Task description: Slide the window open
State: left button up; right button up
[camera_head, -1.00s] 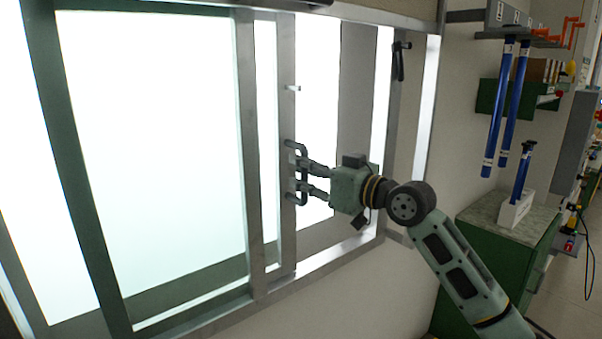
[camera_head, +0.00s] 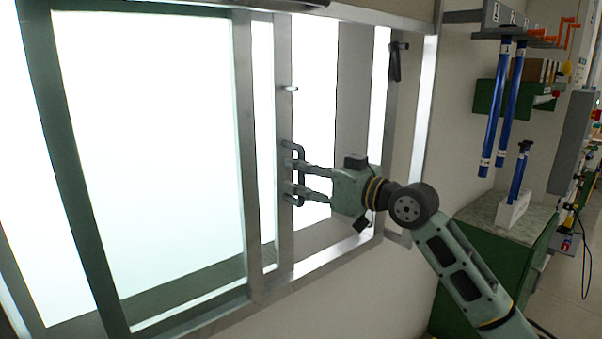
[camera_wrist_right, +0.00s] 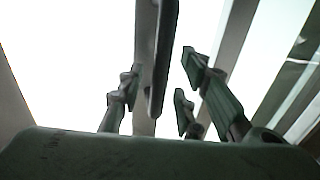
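The window has a grey metal frame (camera_head: 345,258) and bright panes. A vertical sash rail (camera_head: 285,235) in it carries a dark, upright D-shaped handle (camera_head: 301,160). My right gripper (camera_head: 297,179) reaches in from the right, its fingers level with the handle, one above the other in the head view. In the right wrist view the handle's bar (camera_wrist_right: 162,55) runs between the finger pads, with gaps showing on both sides, so the gripper (camera_wrist_right: 155,92) looks open around it. Whether any pad touches the handle is unclear. My left gripper is not in view.
A dark latch-like piece (camera_head: 395,62) sits on the right frame post. To the right, blue rods (camera_head: 494,115) hang from a rack above a green cabinet (camera_head: 485,270); another blue rod (camera_head: 519,172) stands in a white holder (camera_head: 512,211). The wall below the window is bare.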

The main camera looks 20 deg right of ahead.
jog(key=v, duration=1.1)
